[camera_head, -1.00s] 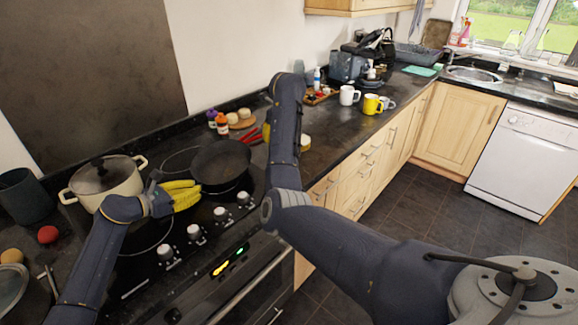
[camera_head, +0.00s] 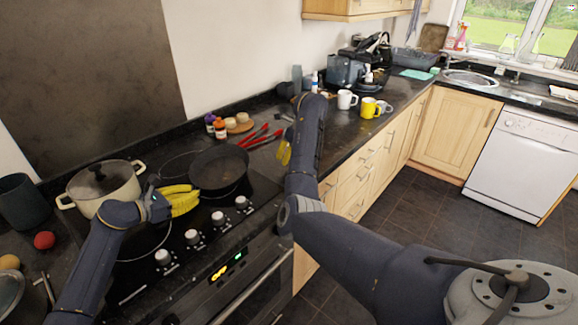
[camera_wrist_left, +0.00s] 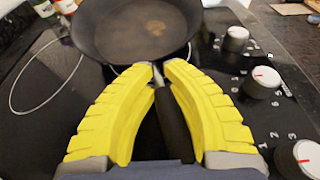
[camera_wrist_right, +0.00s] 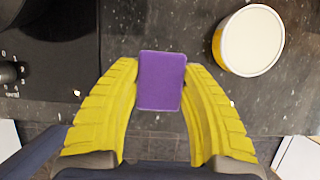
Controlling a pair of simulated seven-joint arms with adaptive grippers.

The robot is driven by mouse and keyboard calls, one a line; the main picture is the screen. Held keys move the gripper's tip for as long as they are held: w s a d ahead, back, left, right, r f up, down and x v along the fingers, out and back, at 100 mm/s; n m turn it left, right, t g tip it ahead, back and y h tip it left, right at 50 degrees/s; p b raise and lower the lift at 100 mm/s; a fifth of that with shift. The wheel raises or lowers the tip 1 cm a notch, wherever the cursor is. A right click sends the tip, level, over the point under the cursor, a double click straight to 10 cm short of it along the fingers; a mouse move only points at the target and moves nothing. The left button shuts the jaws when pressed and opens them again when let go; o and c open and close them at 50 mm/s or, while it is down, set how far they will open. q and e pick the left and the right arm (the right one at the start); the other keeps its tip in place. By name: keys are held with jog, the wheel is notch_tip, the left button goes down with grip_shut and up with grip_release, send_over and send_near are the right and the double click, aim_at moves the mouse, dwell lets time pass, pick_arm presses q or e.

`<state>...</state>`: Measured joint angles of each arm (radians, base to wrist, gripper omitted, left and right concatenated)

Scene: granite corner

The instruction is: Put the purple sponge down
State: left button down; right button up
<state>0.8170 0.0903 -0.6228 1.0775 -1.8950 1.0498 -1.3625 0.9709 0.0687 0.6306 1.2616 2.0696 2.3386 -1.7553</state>
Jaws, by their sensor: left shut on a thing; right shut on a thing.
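The purple sponge (camera_wrist_right: 161,80) is held between the yellow fingertips of my right gripper (camera_wrist_right: 160,72). In the right wrist view it is over the dark speckled counter; I cannot tell whether it touches it. In the head view my arm hides the sponge, and only a bit of yellow finger of my right gripper (camera_head: 284,153) shows. My left gripper (camera_wrist_left: 158,68) is shut on the dark handle (camera_wrist_left: 172,120) of the black frying pan (camera_wrist_left: 136,28). The pan also shows on the hob in the head view (camera_head: 219,170).
A round white-topped tub (camera_wrist_right: 248,40) stands just right of the sponge. Red tongs (camera_head: 256,136) lie on the counter beyond the pan. A white mug (camera_head: 346,99) and a yellow mug (camera_head: 370,108) stand further right. A cream pot (camera_head: 104,187) is at left.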

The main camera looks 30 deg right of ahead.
jog(key=shift+f, duration=2.2)
jog(key=shift+f, duration=0.1)
jog(key=o, duration=0.8)
jog(key=shift+v, duration=6.05)
